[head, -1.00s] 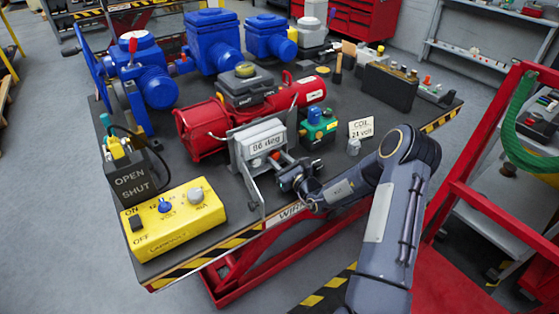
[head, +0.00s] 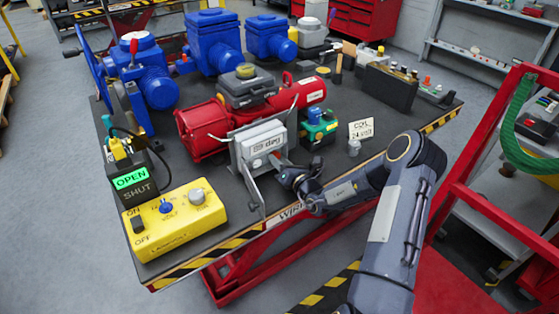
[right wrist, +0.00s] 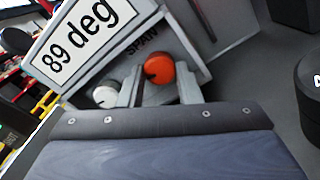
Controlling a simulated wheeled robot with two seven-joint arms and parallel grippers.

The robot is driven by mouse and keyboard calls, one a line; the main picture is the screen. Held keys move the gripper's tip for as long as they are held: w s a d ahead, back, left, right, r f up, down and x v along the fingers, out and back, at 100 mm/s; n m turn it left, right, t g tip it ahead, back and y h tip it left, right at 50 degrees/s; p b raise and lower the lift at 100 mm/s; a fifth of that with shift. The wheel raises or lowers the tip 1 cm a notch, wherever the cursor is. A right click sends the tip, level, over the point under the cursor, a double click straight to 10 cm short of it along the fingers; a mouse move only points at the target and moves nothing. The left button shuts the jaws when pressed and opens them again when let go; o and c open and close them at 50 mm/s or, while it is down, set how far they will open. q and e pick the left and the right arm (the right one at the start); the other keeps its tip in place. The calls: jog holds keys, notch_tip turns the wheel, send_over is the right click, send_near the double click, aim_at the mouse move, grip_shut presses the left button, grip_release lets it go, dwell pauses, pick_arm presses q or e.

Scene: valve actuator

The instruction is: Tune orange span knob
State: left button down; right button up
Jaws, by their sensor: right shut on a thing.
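The orange span knob (right wrist: 158,68) sits on a grey panel under the word SPAN, with a dark mark on its face. My right gripper (right wrist: 159,85) is shut on it, one finger on each side. The white display (right wrist: 85,38) above reads 89 deg in the right wrist view. A white knob (right wrist: 105,96) is beside the left finger. In the head view the grey display unit (head: 262,150) stands near the table's front edge, and my right gripper (head: 278,163) reaches it from the right. The knob is mostly hidden there. My left gripper is not in view.
A yellow control box (head: 175,220) and an indicator box with OPEN lit green (head: 131,178) are at the left. Behind the display are a red actuator (head: 200,128) and blue valves (head: 213,38). A COIL sign (head: 361,130) stands to the right.

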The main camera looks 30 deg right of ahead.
jog(key=shift+m, duration=0.5)
jog(key=o, duration=0.7)
jog(key=s, duration=0.5)
jog(key=s+b, duration=0.1)
jog(key=s, duration=0.1)
jog(key=shift+s+d, duration=0.3)
jog(key=shift+s, duration=0.1)
jog(key=shift+r, duration=0.1)
